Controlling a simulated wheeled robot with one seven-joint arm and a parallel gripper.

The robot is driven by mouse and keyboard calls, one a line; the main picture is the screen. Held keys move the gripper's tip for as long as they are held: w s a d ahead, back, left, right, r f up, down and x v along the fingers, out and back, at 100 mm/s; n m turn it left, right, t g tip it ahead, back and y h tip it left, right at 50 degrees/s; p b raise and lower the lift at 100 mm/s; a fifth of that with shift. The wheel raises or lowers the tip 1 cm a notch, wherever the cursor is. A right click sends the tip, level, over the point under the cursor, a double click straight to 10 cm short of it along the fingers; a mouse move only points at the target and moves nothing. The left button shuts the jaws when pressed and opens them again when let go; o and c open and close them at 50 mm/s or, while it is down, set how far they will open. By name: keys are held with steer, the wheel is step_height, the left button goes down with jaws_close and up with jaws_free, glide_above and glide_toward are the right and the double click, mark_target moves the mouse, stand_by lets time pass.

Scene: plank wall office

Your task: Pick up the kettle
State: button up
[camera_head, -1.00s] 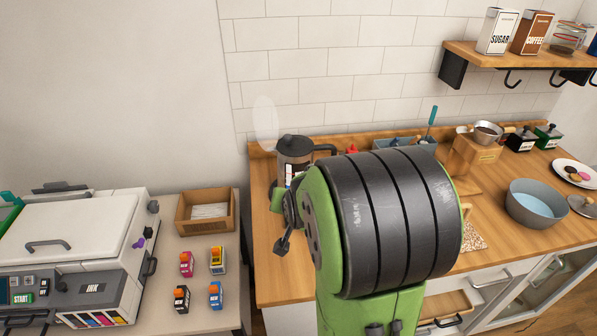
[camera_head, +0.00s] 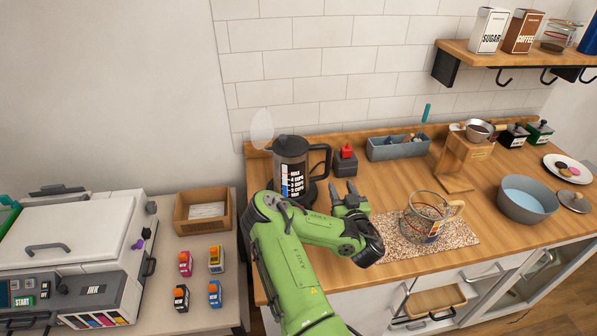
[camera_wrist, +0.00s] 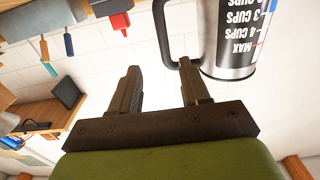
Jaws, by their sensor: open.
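The kettle (camera_head: 291,165) is a dark and silver cylinder with cup markings, a black handle on its right side and steam above it. It stands upright at the counter's left end. My gripper (camera_head: 343,188) is open and empty, just right of the kettle's handle and in front of it. In the wrist view the kettle (camera_wrist: 231,45) appears upside down at upper right. Its handle (camera_wrist: 160,28) lies beyond my open fingers (camera_wrist: 160,70), closest in the picture to the right finger.
A red-topped dark block (camera_head: 345,160) stands close behind my gripper. A glass jug (camera_head: 428,218) sits on a speckled mat (camera_head: 397,240) to the right. A grey bin (camera_head: 398,149) and a wooden stand (camera_head: 466,160) stand farther back. A printer (camera_head: 75,240) is at left.

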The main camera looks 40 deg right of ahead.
mark_target(329, 164)
steer(key=b+x, duration=0.1)
steer(key=x, duration=0.3)
steer(key=b+x, duration=0.1)
steer(key=x, duration=0.4)
steer(key=b+x, duration=0.1)
steer(key=x, duration=0.3)
steer(key=shift+w+a+f+b, duration=0.15)
steer(key=shift+w+f+b, duration=0.1)
steer(key=shift+w+b, duration=0.1)
steer(key=shift+r, duration=0.1)
steer(key=shift+c, duration=1.1)
jaws_close()
